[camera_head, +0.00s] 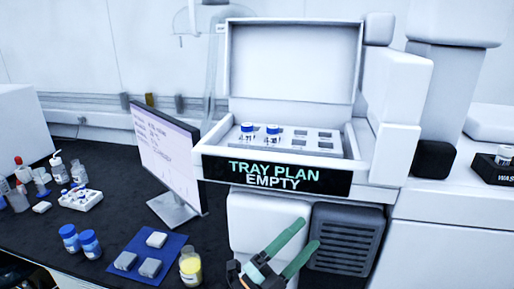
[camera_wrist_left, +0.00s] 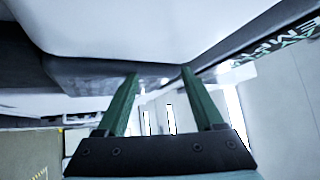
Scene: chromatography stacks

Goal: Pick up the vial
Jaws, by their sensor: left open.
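Two blue-capped vials stand in the left part of the machine's open tray, a left vial (camera_head: 246,128) and a right vial (camera_head: 273,130). The other tray slots (camera_head: 325,140) look empty. My left gripper (camera_head: 308,232) is open and empty, in front of the machine and below its tray and sign. Its two green fingers are spread apart and touch no vial. In the left wrist view the open fingers (camera_wrist_left: 160,73) point toward the pale machine body, with no vial visible between them. My right gripper is not in view.
The machine's raised lid (camera_head: 292,60) stands behind the tray; its front sign (camera_head: 274,176) reads "TRAY PLAN EMPTY". A monitor (camera_head: 165,150) stands left of it. A white vial rack (camera_head: 78,199), blue-capped jars (camera_head: 80,242), a blue mat (camera_head: 168,243) and a yellow jar (camera_head: 190,267) occupy the dark bench.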

